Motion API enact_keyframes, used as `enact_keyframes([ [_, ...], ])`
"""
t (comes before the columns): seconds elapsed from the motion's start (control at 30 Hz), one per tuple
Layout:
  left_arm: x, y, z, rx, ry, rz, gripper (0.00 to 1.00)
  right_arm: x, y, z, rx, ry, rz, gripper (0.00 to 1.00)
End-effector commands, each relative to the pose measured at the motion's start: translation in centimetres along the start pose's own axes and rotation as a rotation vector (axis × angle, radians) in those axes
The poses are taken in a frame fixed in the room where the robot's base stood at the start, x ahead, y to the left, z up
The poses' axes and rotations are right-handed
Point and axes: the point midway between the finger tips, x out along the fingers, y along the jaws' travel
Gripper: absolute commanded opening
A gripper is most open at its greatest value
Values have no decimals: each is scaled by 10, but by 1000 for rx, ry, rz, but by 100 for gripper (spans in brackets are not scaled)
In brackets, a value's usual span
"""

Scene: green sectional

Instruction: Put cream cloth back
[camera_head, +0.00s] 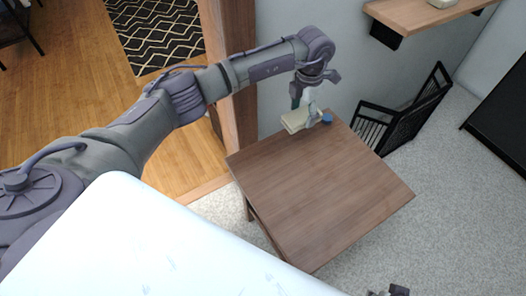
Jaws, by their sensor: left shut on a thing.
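The cream cloth (295,121) is a small folded pale piece at the far corner of the wooden table (320,190). My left gripper (308,108) points down and is shut on the cloth. I cannot tell whether the cloth touches the tabletop or hangs just above it. The gripper hides part of the cloth. A small dark part at the bottom edge looks like the tip of my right gripper (390,291). Most of it is out of the picture, so its jaws cannot be judged.
A small blue object (327,118) sits at the table's far corner, close beside the cloth. The rest of the tabletop is bare. A black metal rack (405,115) stands behind the table. A wooden shelf (425,14) is on the wall above. A patterned rug (155,35) lies at upper left.

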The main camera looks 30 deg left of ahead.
Motion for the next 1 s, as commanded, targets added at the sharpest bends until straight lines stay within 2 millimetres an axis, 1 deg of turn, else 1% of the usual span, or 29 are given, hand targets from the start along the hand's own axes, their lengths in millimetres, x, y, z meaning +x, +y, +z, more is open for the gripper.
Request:
enact_keyframes([
  [0.07, 4, 2, -4, -28, 3, 0, 39, 0, 0, 0, -1, 1, 0, 40],
  [0.17, 14, 6, -19, -36, 5, 1, 39, 1, 0, 0, -1, 0, 0, 40],
  [0.4, 47, 17, -73, -34, 6, 1, 39, 2, 0, 3, -3, -8, 0, 40],
  [0.5, 58, 21, -92, -33, 5, 1, 39, 0, 0, 4, -3, -12, 0, 40],
  [0.6, 66, 24, -105, -32, 2, 1, 39, -2, 0, 5, -3, -14, 0, 40],
  [0.73, 72, 26, -113, -31, 2, 1, 39, -4, 0, 5, -2, -11, -1, 40],
  [0.8, 79, 26, -114, -31, 3, 0, 39, -4, 0, 5, -2, -11, 0, 40],
  [0.9, 96, 25, -115, -32, 5, -1, 39, -20, 1, 3, -2, 0, 3, 40],
  [1.0, 108, 25, -114, -30, 2, 0, 39, -30, 2, 1, -1, 6, 3, 40],
])
